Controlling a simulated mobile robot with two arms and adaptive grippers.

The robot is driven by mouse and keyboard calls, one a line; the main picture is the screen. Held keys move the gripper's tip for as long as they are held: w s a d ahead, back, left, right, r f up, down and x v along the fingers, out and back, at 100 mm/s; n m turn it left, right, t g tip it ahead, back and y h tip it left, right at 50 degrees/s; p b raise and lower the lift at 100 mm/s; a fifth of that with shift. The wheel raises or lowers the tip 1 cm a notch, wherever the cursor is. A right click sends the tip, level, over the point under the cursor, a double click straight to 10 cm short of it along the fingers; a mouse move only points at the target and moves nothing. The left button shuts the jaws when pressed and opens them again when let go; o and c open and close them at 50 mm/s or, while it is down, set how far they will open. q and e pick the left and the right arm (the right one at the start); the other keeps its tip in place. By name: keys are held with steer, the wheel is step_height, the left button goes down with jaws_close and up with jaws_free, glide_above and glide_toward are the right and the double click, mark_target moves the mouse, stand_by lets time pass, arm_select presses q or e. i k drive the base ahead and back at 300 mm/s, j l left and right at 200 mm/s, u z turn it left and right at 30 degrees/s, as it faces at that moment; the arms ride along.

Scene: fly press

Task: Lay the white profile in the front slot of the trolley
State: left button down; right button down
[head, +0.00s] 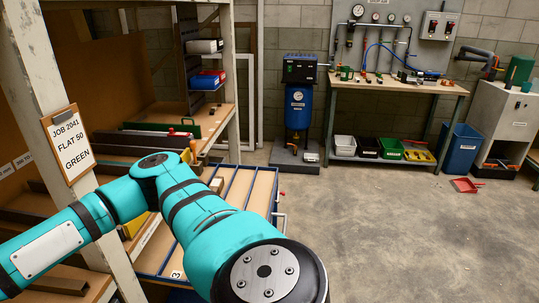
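The trolley (262,190) has a blue frame and long wooden-floored slots, with a label "3" at its near end. My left arm crosses in front of it and hides much of its middle and near right part. No white profile can be made out for certain; pale lengths show on the rack near the arm, but they are partly hidden. My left gripper is not in view; only teal arm links show, ending in a round grey joint at the bottom. My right gripper is not in view.
A wooden rack (40,70) on the left holds dark and green profiles. A clipboard (67,143) on its post reads "JOB 2041 FLAT 50 GREEN". A blue machine (298,100), a workbench (400,86) with bins below and a grey cabinet (500,115) line the back. Open floor lies right.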

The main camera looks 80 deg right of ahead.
mark_target(257, 213)
steer(key=k+l+z, duration=0.15)
steer(key=l+z, duration=0.25)
steer(key=l, duration=0.5)
steer(key=l+z, duration=0.4)
steer(key=l, duration=1.05)
